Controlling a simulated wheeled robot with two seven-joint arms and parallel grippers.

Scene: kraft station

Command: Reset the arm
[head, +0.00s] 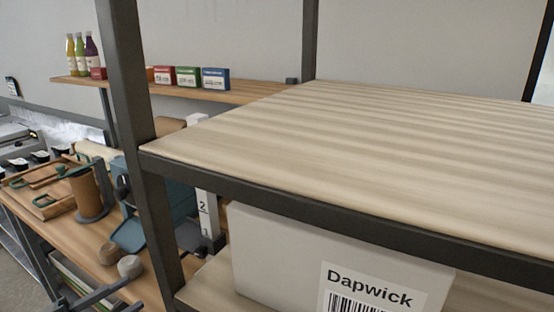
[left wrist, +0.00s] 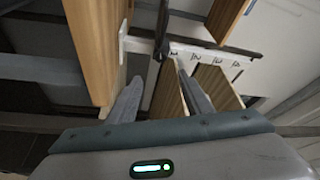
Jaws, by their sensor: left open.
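My left gripper (left wrist: 160,78) shows in the left wrist view, with its two grey fingers apart and nothing between them. Wooden boards (left wrist: 92,45) and a white strip with dark marks (left wrist: 215,56) lie beyond the fingertips; I cannot tell how far off. In the head view, grey bar-like parts show at the lower left edge, and I cannot tell for sure whether they belong to my left arm. My right gripper is in neither view.
A dark-framed shelf with a wooden top (head: 340,140) fills the right of the head view. A white box labelled Dapwick (head: 280,250) stands beneath that top. A workbench (head: 20,200) holds a brown canister (head: 88,195). Bottles and small boxes (head: 188,77) stand on a wall shelf.

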